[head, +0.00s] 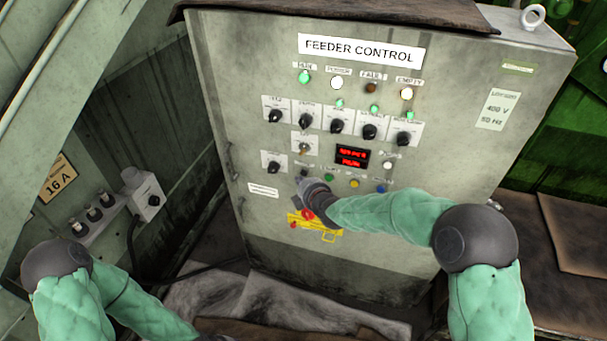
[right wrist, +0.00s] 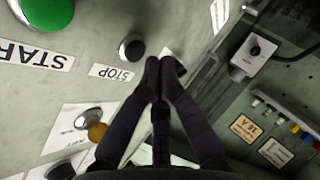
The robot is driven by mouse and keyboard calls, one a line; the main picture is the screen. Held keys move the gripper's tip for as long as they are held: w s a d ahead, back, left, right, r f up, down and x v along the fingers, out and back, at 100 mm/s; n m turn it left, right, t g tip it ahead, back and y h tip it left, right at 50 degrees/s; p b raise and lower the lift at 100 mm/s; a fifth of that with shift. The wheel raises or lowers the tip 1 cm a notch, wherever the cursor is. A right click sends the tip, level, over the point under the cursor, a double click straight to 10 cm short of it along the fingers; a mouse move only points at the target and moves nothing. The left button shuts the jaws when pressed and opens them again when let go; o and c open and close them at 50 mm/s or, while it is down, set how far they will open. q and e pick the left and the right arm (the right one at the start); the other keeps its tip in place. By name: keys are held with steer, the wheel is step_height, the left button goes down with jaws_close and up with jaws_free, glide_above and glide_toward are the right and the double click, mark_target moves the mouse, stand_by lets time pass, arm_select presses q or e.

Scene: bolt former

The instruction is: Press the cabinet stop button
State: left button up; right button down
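The stop button is a black round knob beside a STOP label on the grey feeder control cabinet (head: 400,250). In the right wrist view the stop button (right wrist: 131,47) is up and left of my fingertips, close to them. In the head view the button (head: 304,172) sits left of a green button. My right gripper (head: 303,185) is at the cabinet face just below it. In the right wrist view the gripper (right wrist: 160,68) has its dark fingers together, with nothing seen between them. I cannot tell whether they touch the panel. My left gripper is out of view.
The green START button (head: 329,177) is beside the stop button. Yellow (head: 354,183) and blue (head: 380,188) buttons follow to the right. Knobs and a red display (head: 351,157) are above. A yellow bracket with a red part (head: 318,225) is below my right gripper.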

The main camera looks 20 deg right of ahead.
steer(key=shift+w, duration=0.1)
stand_by(0.3)
steer(key=shift+w+d, duration=0.45)
steer(key=shift+w, duration=0.15)
stand_by(1.1)
steer(key=shift+s+r, duration=0.1)
steer(key=shift+s+a+p, duration=0.35)
steer(key=shift+s+a, duration=0.1)
steer(key=shift+s, duration=0.1)
